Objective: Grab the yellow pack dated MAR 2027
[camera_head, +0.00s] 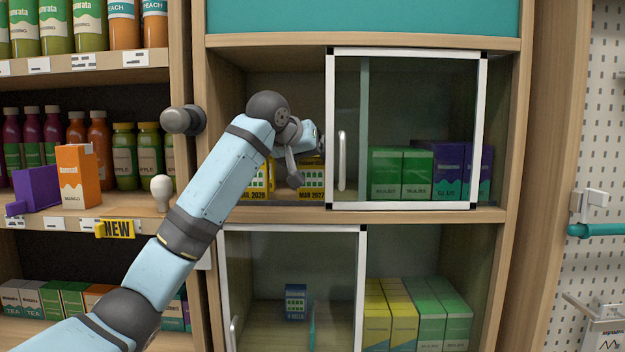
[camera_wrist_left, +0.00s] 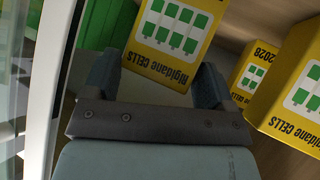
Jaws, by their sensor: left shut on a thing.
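The yellow pack dated MAR 2027 (camera_head: 312,181) stands in the upper cabinet, just left of the glass door's handle; my wrist partly covers it. My left gripper (camera_head: 311,150) reaches into the open left part of the cabinet. In the left wrist view, my left gripper (camera_wrist_left: 157,80) is shut on this yellow pack (camera_wrist_left: 172,38), whose face shows upside down between the fingers. Another yellow pack (camera_head: 259,180), its date ending in 2028, stands to the left, partly behind my arm. My right gripper is not in view.
The white-framed sliding glass door (camera_head: 407,205) is close to my gripper on the right. Green (camera_head: 386,173) and purple (camera_head: 449,170) boxes stand behind it. Other yellow packs (camera_wrist_left: 289,95) stand close on the right in the left wrist view. A shelf unit with bottles is at left.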

